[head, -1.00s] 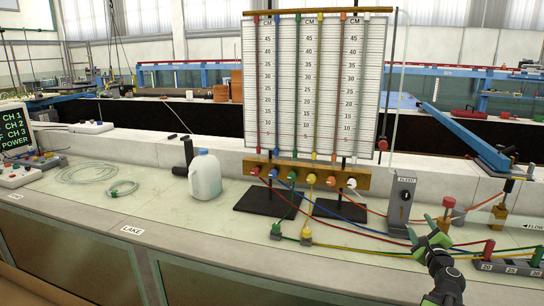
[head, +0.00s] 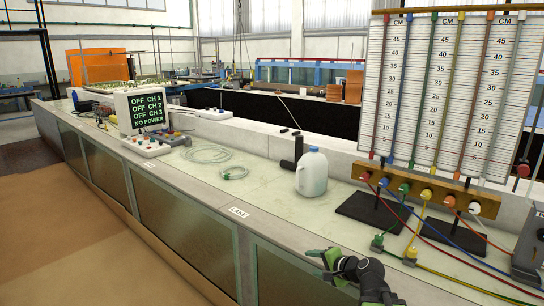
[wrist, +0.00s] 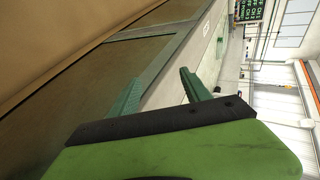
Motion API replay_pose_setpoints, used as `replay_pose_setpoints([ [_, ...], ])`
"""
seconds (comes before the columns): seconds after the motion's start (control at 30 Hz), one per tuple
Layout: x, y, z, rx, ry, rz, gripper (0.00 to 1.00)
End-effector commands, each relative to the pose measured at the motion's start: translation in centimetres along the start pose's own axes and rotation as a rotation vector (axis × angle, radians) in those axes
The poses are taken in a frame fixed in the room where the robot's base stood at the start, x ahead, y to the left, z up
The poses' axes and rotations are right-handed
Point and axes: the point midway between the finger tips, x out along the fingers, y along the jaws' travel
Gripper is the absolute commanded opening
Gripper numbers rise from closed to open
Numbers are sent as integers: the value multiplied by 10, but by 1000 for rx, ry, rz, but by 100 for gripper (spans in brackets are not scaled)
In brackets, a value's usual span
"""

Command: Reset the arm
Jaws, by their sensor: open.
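My gripper (head: 318,264) is at the lower middle of the head view, by the front edge of the bench near the LAKE label (head: 238,212). Its green jaws are open with nothing between them. In the wrist view my gripper (wrist: 160,85) shows two green fingers apart, with the bench's front panels and top edge beyond them. The wrist picture is turned on its side.
A plastic jug (head: 312,173) stands on the bench behind my gripper. The manometer board (head: 440,95) with coloured tubes and hoses is at right. A coiled clear tube (head: 207,153) and a monitor (head: 141,110) are at left. Open floor (head: 90,230) lies left of the bench.

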Motion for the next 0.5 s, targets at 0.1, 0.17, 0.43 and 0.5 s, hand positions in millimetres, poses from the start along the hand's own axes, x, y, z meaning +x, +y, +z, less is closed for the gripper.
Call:
replay_pose_setpoints([
  [0.1,24,24,69,-241,-141,180,56],
  [0.17,27,44,95,-373,-208,289,56],
  [0.43,-36,146,94,-771,-434,802,56],
  [0.5,-62,165,91,-836,-524,914,56],
])
